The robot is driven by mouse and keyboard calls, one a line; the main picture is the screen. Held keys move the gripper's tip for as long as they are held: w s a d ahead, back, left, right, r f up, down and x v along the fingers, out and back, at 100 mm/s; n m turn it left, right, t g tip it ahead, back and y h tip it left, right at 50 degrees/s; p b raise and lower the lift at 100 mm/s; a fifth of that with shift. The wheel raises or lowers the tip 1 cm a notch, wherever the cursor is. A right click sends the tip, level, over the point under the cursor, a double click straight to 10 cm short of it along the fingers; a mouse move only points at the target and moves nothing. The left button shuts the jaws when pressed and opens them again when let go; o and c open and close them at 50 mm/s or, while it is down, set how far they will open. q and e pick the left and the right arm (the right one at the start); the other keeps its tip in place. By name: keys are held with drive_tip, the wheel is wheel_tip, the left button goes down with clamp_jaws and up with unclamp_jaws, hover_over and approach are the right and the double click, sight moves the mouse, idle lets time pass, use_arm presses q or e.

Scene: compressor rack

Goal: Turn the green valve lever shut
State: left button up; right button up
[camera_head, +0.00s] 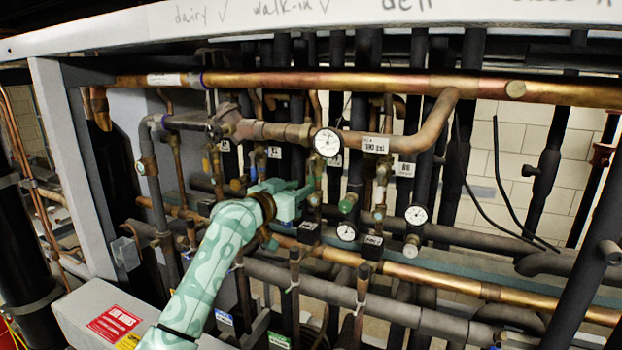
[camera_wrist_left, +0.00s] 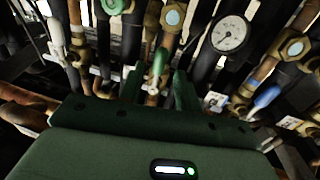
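The green valve lever (camera_wrist_left: 157,64) shows in the left wrist view, on a brass valve body, ahead of my gripper. My left gripper (camera_wrist_left: 158,88) has its two dark green fingers apart, one on each side of the lever. The gap between the fingers looks empty except for the lever's lower end; I cannot tell if either finger touches it. In the head view my left gripper (camera_head: 303,192) reaches in among the pipes, and the lever is hard to separate from the similarly green fingers there. My right gripper is in neither view.
Pressure gauges (camera_head: 327,142) sit close by, and one shows right of the fingers in the wrist view (camera_wrist_left: 229,34). A blue lever (camera_wrist_left: 266,97) is at the right. Copper pipes (camera_head: 450,281) and dark pipes crowd the rack. A grey post (camera_head: 75,165) stands left.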

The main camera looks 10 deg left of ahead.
sight(310, 182)
use_arm(q)
drive_tip(key=shift+x, duration=2.6)
clamp_jaws()
